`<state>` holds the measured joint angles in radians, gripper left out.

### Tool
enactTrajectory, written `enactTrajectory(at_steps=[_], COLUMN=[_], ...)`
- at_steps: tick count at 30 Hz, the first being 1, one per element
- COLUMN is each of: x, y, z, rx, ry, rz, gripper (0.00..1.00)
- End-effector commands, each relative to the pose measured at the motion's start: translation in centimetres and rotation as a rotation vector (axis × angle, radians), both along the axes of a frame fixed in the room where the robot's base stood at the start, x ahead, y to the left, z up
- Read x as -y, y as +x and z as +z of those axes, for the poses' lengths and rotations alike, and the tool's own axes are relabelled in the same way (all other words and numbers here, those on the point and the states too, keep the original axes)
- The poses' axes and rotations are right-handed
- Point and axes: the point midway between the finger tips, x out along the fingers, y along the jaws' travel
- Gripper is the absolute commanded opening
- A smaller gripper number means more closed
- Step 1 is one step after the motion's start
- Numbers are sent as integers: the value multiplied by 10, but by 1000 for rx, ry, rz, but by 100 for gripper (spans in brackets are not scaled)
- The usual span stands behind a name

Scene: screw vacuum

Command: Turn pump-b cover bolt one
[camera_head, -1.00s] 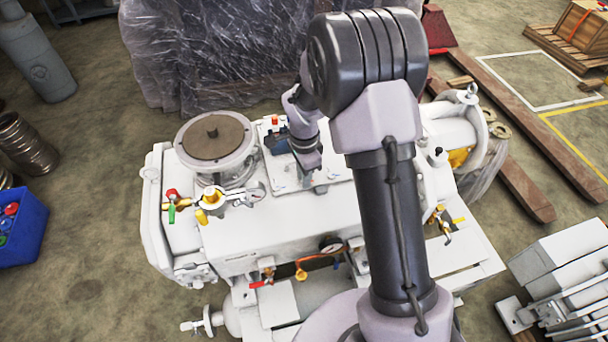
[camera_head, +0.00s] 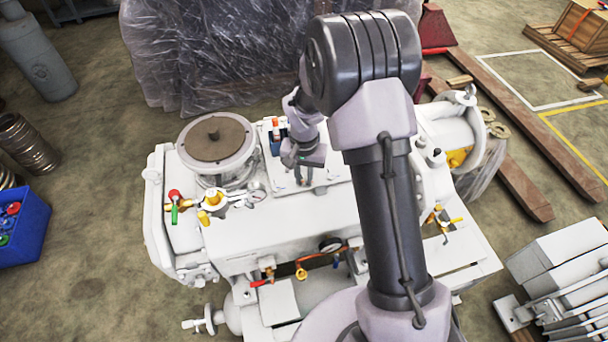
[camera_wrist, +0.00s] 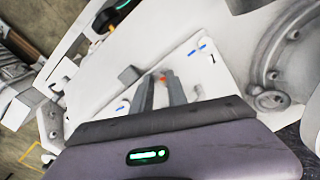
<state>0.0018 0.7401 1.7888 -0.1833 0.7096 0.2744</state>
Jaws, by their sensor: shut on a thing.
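The pump's white top plate (camera_head: 325,176) lies right of the round brown-topped flange (camera_head: 215,138). My gripper (camera_head: 303,180) points down over this plate. In the wrist view, its two grey fingers (camera_wrist: 161,92) reach down to the plate (camera_wrist: 205,75), close together with a narrow gap. A small orange-red spot (camera_wrist: 163,78) shows between the fingertips. The piece gripped, apparently a cover bolt, is mostly hidden by the fingers. A dark mark like a "1" and blue marks show on the plate nearby.
An orange-topped part (camera_head: 275,123) stands close behind-left of my gripper. A valve with red and green handles (camera_head: 174,205) is at the left. A plastic-wrapped load (camera_head: 215,60) stands behind the machine. A blue bin (camera_head: 22,225) is at far left.

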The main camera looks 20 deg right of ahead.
Motion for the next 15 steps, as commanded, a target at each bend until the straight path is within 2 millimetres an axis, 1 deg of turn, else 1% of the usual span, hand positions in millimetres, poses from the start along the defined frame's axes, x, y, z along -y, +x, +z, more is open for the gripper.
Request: enactTrajectory(at_steps=[15], x=[0], y=[-2], z=[-1], rx=[-6], ry=[1], rz=[485], gripper=[0])
